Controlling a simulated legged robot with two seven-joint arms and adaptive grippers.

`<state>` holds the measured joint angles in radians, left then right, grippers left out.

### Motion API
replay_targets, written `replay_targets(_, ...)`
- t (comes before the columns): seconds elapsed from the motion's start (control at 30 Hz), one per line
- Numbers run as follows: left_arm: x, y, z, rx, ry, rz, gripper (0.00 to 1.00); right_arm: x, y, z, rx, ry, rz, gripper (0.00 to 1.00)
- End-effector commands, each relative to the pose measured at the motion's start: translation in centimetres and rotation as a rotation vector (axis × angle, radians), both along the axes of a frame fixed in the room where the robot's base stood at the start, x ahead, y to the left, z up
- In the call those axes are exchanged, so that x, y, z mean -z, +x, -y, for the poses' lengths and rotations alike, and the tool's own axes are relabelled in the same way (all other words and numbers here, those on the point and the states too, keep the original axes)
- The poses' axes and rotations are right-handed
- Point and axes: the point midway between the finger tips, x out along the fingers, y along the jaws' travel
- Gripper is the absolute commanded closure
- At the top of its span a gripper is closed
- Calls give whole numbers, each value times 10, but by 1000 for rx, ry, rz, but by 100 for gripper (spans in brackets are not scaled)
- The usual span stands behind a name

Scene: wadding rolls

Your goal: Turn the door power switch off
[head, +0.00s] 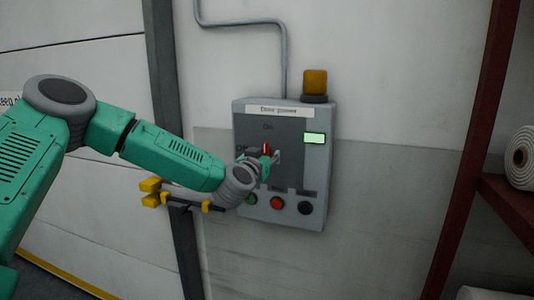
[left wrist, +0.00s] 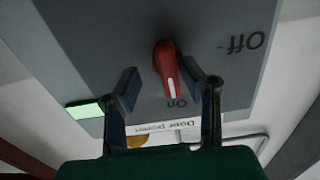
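The door power switch is a red rotary knob (left wrist: 170,72) on a grey control box (head: 318,180) labelled "Door power". In the left wrist view, which is upside down, the knob's white mark points at "On"; "Off" is to one side. My left gripper (left wrist: 160,76) is open, with its fingers on either side of the knob. The right-hand finger is close to the knob, and a wider gap shows on the left; contact cannot be told. In the head view my left gripper (head: 264,161) partly covers the knob (head: 267,147). My right gripper is not in view.
The box has a lit green indicator (head: 314,139), a red button (head: 277,203) and a black one (head: 305,208). An amber beacon (head: 315,82) stands on top. A dark red shelf (head: 470,150) with a white roll (head: 521,158) is at right.

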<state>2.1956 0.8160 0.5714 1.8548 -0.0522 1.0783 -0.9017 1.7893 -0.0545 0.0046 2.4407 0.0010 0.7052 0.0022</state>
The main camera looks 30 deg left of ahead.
Motion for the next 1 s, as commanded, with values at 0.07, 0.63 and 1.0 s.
replay_targets(0.07, 2, 7, -5, -1, -1, -2, 64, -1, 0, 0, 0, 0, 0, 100)
replay_targets(0.63, 3, 12, -8, -5, -3, -2, 99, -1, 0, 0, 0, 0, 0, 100)
replay_targets(1.0, 3, 11, -8, 0, -16, 2, 100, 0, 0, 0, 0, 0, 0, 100)
